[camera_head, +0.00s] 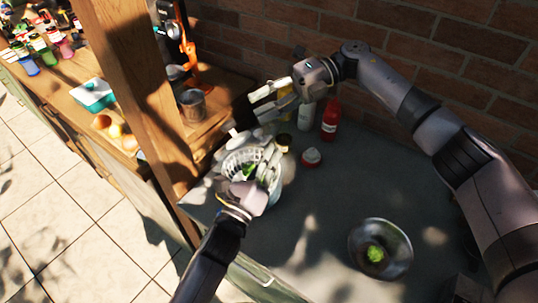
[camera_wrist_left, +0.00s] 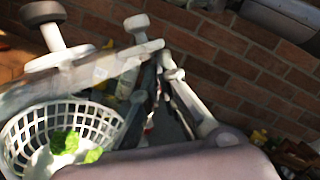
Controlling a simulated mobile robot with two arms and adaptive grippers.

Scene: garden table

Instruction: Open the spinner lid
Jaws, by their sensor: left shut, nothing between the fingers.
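The salad spinner's white slotted basket (camera_head: 236,163) stands at the table's left end with green leaves inside. The leaves (camera_wrist_left: 65,142) show through its open top in the left wrist view. The clear lid (camera_wrist_left: 75,82), with its grey knob (camera_wrist_left: 45,14), appears raised and tilted above the basket's far side; the head view shows it poorly. My left gripper (camera_head: 269,150) is shut and empty beside the lid, over the basket's right side. It also shows in the left wrist view (camera_wrist_left: 152,62). My right gripper (camera_head: 256,104) is open above and behind the spinner, its fingers apart.
A glass bowl (camera_head: 380,248) with a green item is at the right. A wooden post (camera_head: 135,85) rises at the left. The table's middle is clear.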

